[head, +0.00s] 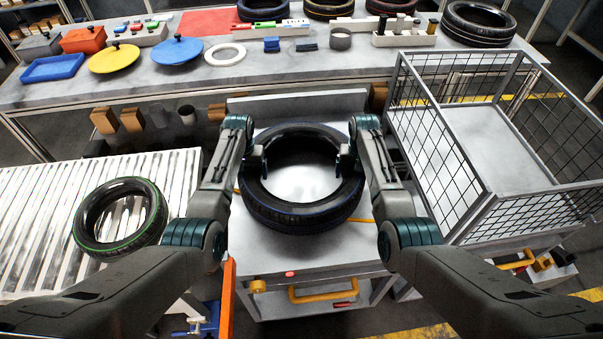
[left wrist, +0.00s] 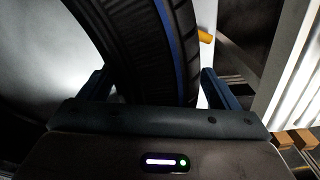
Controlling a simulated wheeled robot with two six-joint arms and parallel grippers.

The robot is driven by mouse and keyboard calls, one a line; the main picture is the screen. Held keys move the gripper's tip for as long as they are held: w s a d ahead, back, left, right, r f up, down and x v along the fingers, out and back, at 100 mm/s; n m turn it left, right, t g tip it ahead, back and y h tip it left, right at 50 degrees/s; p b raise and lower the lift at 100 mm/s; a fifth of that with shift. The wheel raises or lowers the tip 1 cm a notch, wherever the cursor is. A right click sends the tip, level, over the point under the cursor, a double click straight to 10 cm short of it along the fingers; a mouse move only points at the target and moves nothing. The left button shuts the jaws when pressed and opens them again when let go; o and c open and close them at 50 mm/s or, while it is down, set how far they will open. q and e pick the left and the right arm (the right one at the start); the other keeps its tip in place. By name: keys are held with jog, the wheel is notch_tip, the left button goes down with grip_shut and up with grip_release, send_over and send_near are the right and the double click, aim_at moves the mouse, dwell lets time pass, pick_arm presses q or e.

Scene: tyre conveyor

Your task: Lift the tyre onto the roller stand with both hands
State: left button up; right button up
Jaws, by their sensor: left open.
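A black tyre with a blue stripe (head: 302,216) lies flat on a grey cart top (head: 285,262) in front of me. My left gripper (head: 249,156) is at the tyre's left side. In the left wrist view its open fingers stand on either side of the tyre wall (left wrist: 150,45), with gaps showing beside the tyre. My right gripper (head: 352,157) is at the tyre's right side, with a finger showing inside the hole. Its outer finger is hidden, so its opening is unclear. A white roller bed (head: 180,172) is at the left.
A green-striped tyre (head: 88,238) lies on the roller bed. A wire mesh cage (head: 470,200) stands close on the right. A long bench (head: 130,88) behind holds lids, boxes and several tyres. The cart has a yellow handle (head: 322,297) at the front.

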pick_arm(q)
grip_shut()
pick_arm(e)
grip_shut()
pick_arm(q)
jog(key=shift+w+r, duration=0.25)
pick_arm(e)
jog(key=shift+w+r, duration=0.25)
pick_arm(q)
jog(key=shift+r+p, duration=0.1)
jog(key=shift+p, duration=0.2)
pick_arm(e)
jog(key=shift+r, duration=0.1)
